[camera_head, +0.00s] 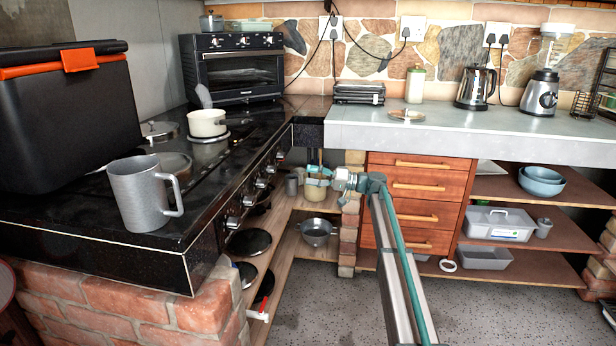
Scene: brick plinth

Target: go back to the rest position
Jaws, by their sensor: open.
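My gripper (308,171) is at the far left end of my arm, low in the corner between the stove unit and the drawers. It looks very small here, and its fingers are hard to make out against the jars behind. It is open, and I see nothing held in it. My arm (347,180) reaches left from the top of a long grey and teal part of my body that rises from the bottom edge.
The black stove (208,200) is on the left, with a grey mug (138,195) near its front edge. The grey counter (480,138) is above drawers (412,205) and open shelves (530,185). A metal pot (316,232) stands on the low wooden shelf. Speckled floor (500,310) is clear at lower right.

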